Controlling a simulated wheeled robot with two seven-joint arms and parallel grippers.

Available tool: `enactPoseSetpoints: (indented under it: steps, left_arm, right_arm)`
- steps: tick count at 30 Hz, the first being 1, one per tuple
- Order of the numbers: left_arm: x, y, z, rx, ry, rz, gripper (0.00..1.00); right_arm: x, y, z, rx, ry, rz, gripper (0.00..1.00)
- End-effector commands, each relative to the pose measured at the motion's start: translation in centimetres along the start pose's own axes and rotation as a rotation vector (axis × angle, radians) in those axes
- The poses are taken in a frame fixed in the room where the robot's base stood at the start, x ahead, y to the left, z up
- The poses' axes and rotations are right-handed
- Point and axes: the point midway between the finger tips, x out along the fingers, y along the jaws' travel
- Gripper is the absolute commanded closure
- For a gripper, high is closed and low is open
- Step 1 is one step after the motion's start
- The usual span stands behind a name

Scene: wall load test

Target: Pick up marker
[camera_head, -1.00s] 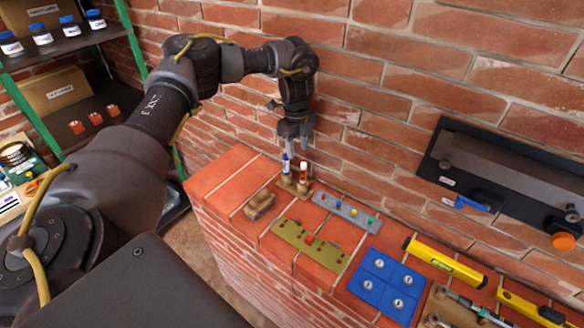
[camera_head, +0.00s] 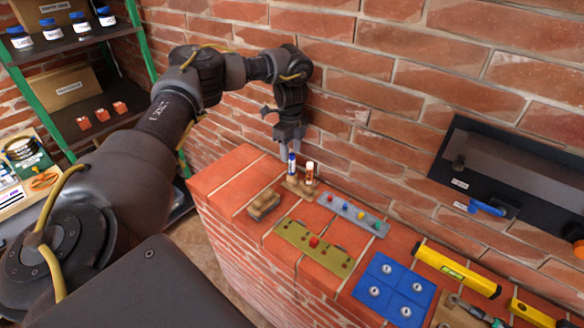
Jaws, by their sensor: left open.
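The marker (camera_head: 291,165) is a blue and white upright stick in a small brown holder (camera_head: 297,187) at the far left of the brick ledge. A second upright piece, orange-brown with a white top (camera_head: 310,172), stands beside it on the right in the same holder. My left gripper (camera_head: 289,150) points down at the marker's top end, open, with its fingers just behind or around it; I cannot tell whether they touch. My right gripper is not in view.
On the brick ledge (camera_head: 228,187) are a brown block (camera_head: 264,205), an olive strip (camera_head: 314,248), a grey strip (camera_head: 353,214), a blue panel (camera_head: 395,289) and a yellow level (camera_head: 457,269). The brick wall (camera_head: 385,100) rises close behind the gripper. A shelf with jars stands at left.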

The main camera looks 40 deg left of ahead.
Motion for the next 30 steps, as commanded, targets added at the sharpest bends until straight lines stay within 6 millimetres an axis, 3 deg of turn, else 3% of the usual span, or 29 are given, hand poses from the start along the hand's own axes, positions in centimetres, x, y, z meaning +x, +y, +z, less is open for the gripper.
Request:
enactPoseSetpoints:
  steps: [6, 12, 19, 30]
  left_arm:
    - [2.5, -0.4, -0.1, 0.001, -0.001, 0.006, 0.56]
    - [4.8, -0.4, -0.1, 0.001, 0.000, 0.003, 0.56]
    - [5.1, -0.4, -0.1, 0.000, 0.000, 0.002, 0.56]
    - [5.0, -0.4, 0.0, 0.000, 0.000, 0.002, 1.00]
  right_arm:
    - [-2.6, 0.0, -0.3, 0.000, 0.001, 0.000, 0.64]
    - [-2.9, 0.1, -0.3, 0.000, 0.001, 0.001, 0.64]
    - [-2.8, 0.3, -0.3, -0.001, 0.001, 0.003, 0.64]
    - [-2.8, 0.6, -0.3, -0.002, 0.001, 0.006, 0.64]
